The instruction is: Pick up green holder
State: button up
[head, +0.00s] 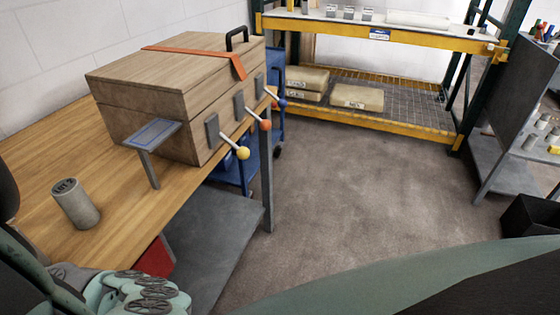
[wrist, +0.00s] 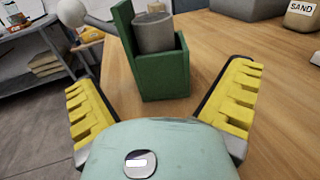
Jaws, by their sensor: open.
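The green holder (wrist: 166,76) stands on the wooden table (wrist: 225,40) in the wrist view. It is a box with a taller back wall at the left, and a grey cylinder (wrist: 154,34) sits in it. My gripper (wrist: 160,82) is open, with yellow ridged pads left and right of the picture and the holder beyond and between them. I cannot tell how near the pads are to it. The holder does not show in the head view.
In the head view, a wooden chest (head: 150,85) with ball-tipped levers, a small sign stand (head: 153,135) and a grey LOT cylinder (head: 76,204) are on the table (head: 40,150). A yellow rack (head: 380,38) stands behind. The floor (head: 370,190) is open.

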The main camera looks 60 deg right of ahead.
jog(key=a+p, duration=0.2)
jog(key=a, duration=0.4)
jog(key=shift+r, duration=0.1)
jog(key=shift+w+a, duration=0.1)
jog(key=shift+a, duration=0.4)
jog(key=c, duration=1.1)
jog(key=shift+c, duration=0.2)
